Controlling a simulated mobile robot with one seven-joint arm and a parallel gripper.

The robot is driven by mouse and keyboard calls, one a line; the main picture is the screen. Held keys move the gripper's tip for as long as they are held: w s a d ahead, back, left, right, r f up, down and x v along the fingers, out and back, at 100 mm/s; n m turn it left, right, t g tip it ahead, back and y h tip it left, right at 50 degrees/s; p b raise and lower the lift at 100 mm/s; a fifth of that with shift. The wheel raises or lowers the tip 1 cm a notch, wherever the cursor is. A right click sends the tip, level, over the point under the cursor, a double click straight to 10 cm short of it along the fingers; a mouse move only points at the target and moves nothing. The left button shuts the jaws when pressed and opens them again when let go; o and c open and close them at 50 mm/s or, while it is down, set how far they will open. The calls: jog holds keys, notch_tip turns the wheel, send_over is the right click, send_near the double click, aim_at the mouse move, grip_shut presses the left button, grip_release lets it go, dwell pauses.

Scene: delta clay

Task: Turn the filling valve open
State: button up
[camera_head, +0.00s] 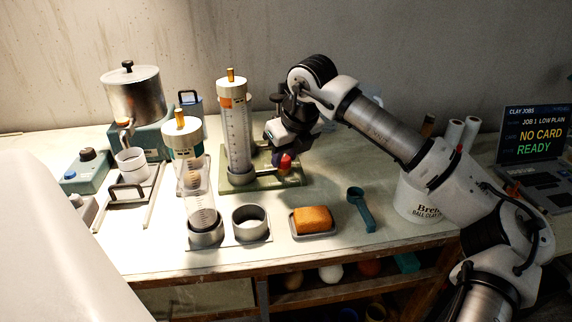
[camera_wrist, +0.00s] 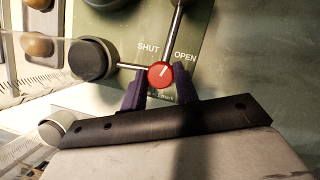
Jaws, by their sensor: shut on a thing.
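The filling valve has a red round knob (camera_wrist: 160,75), set on a green plate (camera_wrist: 196,22) printed SHUT on the left and OPEN on the right. The fingertips are partly hidden there.
A second clear cylinder (camera_head: 200,205) stands in a grey ring at the front left, beside an empty ring (camera_head: 250,223). A sponge (camera_head: 313,219) and a teal scoop (camera_head: 360,208) lie in front. A white tub (camera_head: 415,203) stands under my arm. A screen (camera_head: 535,140) reads READY.

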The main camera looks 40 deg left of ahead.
jog(key=m+t+b, duration=0.1)
jog(key=m+b, duration=0.3)
jog(key=shift+s+m+t+h, duration=0.1)
jog(key=shift+m+t+h, duration=0.3)
dwell(0.4)
jog(key=o, duration=1)
jog(key=shift+c, duration=0.2)
jog(key=v, duration=1.3)
jog(key=shift+r, duration=0.45)
jog(key=shift+s, duration=0.15)
